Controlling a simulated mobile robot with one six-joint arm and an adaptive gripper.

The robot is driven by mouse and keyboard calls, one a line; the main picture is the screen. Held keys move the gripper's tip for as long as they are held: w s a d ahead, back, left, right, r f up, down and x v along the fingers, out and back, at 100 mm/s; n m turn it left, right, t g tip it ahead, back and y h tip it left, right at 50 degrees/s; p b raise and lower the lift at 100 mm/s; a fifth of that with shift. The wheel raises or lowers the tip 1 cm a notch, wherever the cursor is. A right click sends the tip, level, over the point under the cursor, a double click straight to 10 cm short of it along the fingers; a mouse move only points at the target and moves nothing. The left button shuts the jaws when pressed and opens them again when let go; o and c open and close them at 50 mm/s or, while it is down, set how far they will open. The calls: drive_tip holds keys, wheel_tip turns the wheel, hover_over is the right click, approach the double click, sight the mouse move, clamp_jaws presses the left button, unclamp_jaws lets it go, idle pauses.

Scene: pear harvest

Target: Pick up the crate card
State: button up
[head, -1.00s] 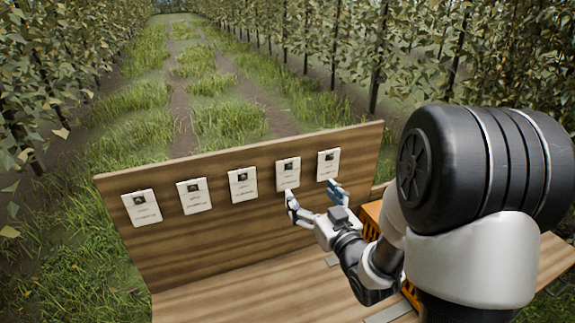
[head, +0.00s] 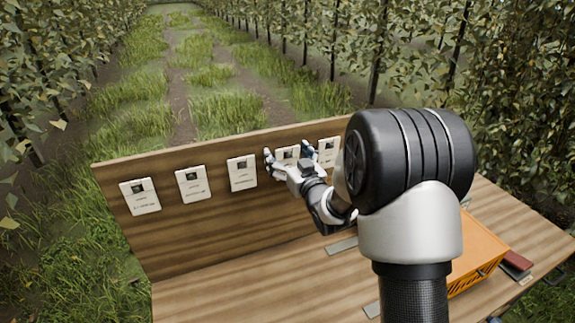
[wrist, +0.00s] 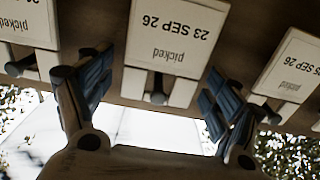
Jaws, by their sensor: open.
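Several white cards hang in a row on the upright wooden board. My gripper (head: 288,151) is open at the fourth card from the left (head: 287,159), with a finger on either side of it. In the wrist view that card (wrist: 175,40) appears upside down, reads "picked 23 SEP 26", and lies between my spread fingers (wrist: 157,78). It rests on a light holder with a dark peg (wrist: 158,92). The fingers look apart from its edges; the exact depth is unclear. Other cards stand to the left (wrist: 28,22) and right (wrist: 292,65).
The wooden board (head: 215,220) stands at the back of a wooden bench (head: 235,290). An orange crate (head: 478,262) sits on the bench at right, partly hidden by my arm. A dark red object (head: 516,262) lies beside it. The bench's left part is clear.

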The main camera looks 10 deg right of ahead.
drive_tip(key=shift+c, duration=0.4)
drive_tip(key=c, duration=0.9)
drive_tip(key=shift+r, duration=0.1)
